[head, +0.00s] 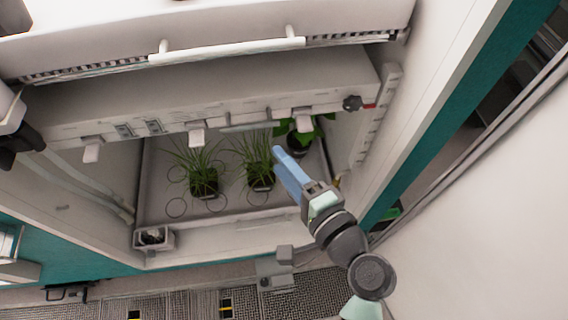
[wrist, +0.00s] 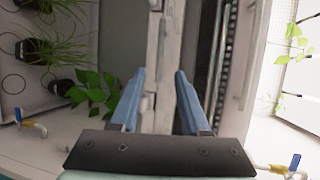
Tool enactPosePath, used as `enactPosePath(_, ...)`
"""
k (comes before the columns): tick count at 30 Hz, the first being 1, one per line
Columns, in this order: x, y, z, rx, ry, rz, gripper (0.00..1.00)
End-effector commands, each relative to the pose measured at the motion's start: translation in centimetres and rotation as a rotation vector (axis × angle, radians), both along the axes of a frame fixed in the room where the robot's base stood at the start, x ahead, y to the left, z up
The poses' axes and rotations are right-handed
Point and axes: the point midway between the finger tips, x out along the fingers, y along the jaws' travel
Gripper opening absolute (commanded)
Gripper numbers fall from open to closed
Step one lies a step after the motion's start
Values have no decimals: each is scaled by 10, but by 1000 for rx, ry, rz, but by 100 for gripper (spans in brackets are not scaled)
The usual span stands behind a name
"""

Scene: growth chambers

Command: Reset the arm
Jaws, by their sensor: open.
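My gripper (head: 281,158) reaches into the growth chamber from the lower right in the head view. In the wrist view my gripper (wrist: 158,75) shows two blue fingers spread apart with nothing between them. A leafy plant (head: 299,142) in a dark pot stands close behind the fingers in the head view, partly hidden by them. In the wrist view the leafy plant (wrist: 92,90) is left of the fingers; I cannot tell whether its leaves touch them.
Two grassy potted plants (head: 204,185) (head: 261,178) stand on the chamber's tray (head: 225,212). A white shelf unit with a handle (head: 228,50) hangs above. The chamber's right wall (head: 352,150) is near my arm. A small box (head: 153,238) sits at the tray's front left corner.

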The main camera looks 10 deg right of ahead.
Motion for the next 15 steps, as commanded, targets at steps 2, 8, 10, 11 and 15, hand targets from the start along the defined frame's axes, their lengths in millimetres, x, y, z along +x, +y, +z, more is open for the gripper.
enactPosePath(2,0,0,0,0,0,0,46)
enactPosePath(8,0,0,0,0,0,0,46)
enactPosePath(10,0,0,0,0,0,0,46)
enactPosePath(11,0,0,0,0,0,0,46)
enactPosePath(15,12,0,16,-71,-37,3,46)
